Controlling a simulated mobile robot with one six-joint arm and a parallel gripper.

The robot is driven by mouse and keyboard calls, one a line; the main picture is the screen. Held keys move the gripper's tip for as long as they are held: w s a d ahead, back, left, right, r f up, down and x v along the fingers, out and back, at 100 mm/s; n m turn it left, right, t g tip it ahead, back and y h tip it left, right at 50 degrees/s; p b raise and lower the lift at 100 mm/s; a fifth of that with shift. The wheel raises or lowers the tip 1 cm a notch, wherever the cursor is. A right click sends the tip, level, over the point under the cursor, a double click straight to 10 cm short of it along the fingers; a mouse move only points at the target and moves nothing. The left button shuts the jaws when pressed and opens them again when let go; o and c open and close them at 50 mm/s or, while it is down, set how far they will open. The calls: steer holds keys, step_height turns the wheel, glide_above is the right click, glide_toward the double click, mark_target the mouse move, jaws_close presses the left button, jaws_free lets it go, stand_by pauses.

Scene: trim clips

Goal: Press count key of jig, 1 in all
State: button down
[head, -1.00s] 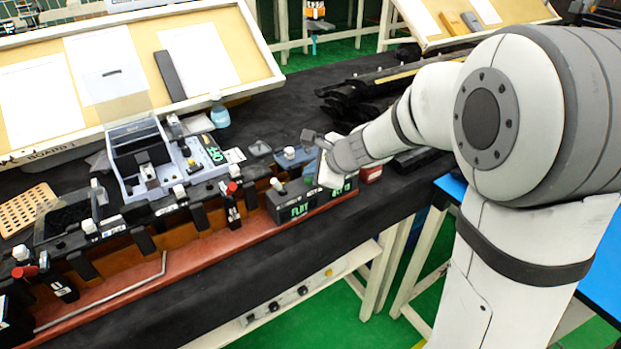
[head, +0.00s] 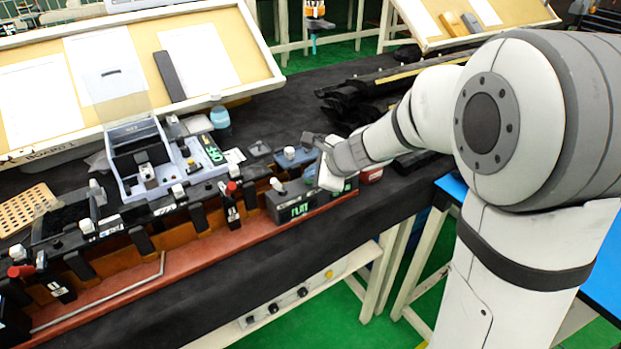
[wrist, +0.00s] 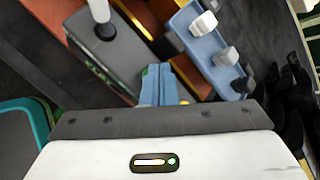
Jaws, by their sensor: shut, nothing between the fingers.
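The jig (head: 205,235) is a long red-brown rail with black blocks and white- and red-topped clamps. Near its right end is a dark box (head: 291,204) with green lettering and a white-topped post. A second box with green lettering is mostly hidden behind my gripper (head: 322,180). In the wrist view, my gripper's blue fingers (wrist: 160,84) are together and empty, pointing down between a dark grey box (wrist: 105,45) with a white post and a blue block (wrist: 208,58) with pale knobs. A small yellow spot (wrist: 184,102) shows beside the fingers. I cannot tell which part is the count key, or whether the fingertips touch anything.
A blue-grey bin (head: 140,155) and a light blue bottle (head: 220,117) stand behind the jig. A sloped board with papers (head: 205,55) is at the back. Black parts (head: 350,95) lie to the right on the dark bench. A perforated tan plate (head: 25,208) lies left.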

steer(key=shift+r, duration=0.15)
steer(key=shift+r+p, duration=0.7)
steer(key=shift+p, duration=0.05)
steer(key=shift+r, duration=0.1)
step_height(320, 180, up, 5)
steer(key=p, duration=0.4)
stand_by(0.5)
